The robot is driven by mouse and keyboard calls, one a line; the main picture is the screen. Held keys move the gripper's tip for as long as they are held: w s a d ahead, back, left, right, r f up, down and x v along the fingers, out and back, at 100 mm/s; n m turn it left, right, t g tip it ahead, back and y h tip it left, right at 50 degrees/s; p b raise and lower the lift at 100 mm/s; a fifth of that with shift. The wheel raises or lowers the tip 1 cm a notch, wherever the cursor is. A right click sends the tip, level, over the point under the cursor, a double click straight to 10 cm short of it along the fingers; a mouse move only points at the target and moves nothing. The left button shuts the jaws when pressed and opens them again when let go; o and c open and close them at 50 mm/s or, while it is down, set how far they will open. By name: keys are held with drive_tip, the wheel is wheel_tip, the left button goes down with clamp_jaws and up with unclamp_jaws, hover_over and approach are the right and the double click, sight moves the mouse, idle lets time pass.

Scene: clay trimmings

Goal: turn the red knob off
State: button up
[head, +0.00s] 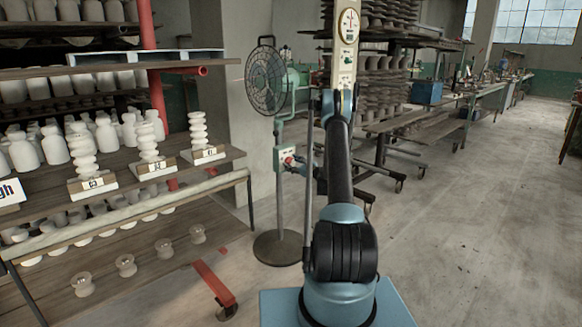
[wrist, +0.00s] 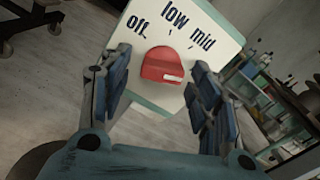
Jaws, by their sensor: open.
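The red knob (wrist: 160,63) is on a pale control plate in the wrist view. The plate reads "off" at the upper left, "low" at the top and "mid" at the upper right. The knob's white mark sits at its right side, pointing to the right, away from "off". My gripper (wrist: 157,80) is open, with one finger on each side of the knob; I cannot tell whether either touches it. The right finger hides part of the plate. In the head view the red knob (head: 287,160) shows small on the fan's stand, just left of my arm.
The stand fan (head: 265,80) rises on a pole from a round base (head: 277,247). A shelf of white pottery (head: 55,145) with stacked clay pieces stands at left. A rack with wheels (head: 385,120) stands behind. The floor at right (head: 480,220) is clear.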

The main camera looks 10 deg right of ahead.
drive_tip(key=c, duration=1.1)
drive_tip(key=shift+o, duration=0.3)
drive_tip(key=shift+a, duration=0.35)
drive_tip(key=shift+d, duration=0.2)
